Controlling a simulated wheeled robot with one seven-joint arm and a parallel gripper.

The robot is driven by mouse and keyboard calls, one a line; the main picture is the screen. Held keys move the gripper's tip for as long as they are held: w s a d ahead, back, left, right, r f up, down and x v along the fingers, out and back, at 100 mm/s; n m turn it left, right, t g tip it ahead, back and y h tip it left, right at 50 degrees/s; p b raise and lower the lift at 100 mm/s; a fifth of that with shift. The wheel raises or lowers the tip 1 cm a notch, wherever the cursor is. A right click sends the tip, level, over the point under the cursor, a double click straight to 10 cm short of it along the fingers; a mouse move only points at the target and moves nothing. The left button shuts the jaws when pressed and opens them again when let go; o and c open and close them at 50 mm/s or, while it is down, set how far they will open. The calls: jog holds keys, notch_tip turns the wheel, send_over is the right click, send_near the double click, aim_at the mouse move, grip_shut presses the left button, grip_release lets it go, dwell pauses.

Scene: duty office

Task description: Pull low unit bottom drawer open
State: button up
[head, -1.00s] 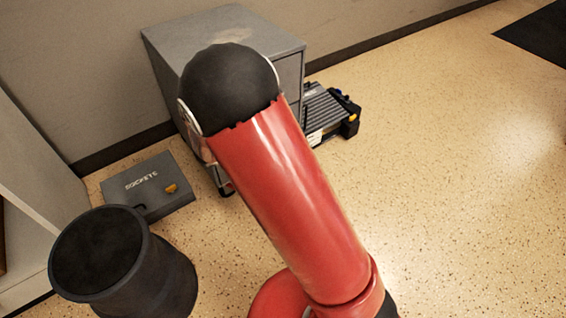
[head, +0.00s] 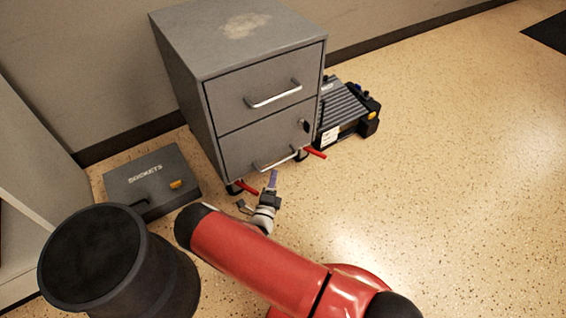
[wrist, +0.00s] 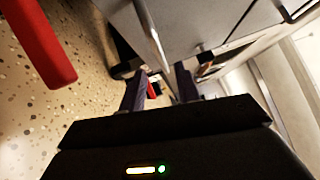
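The low unit (head: 208,115) is a grey two-drawer cabinet against the wall in the head view. Its bottom drawer (head: 250,143) looks flush and closed, with a silver bar handle (head: 275,162) along its lower part. My gripper (head: 272,178) is low in front of that handle. In the wrist view my gripper (wrist: 160,88) has two dark fingers standing apart, open. The bar handle (wrist: 150,35) runs down toward the gap between them. I cannot tell whether either finger touches it.
The top drawer (head: 262,95) has its own handle. Red levers (head: 315,152) stick out near the casters. A grey sockets case (head: 150,180) and dark bin (head: 105,258) are at left. A ribbed dark device (head: 345,110) stands at right. Floor at right is clear.

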aim_at(278, 163)
jog(key=x, duration=0.7)
jog(key=shift+d+b, duration=0.1)
jog(key=shift+b, duration=0.25)
jog(key=shift+c, duration=0.4)
grip_shut()
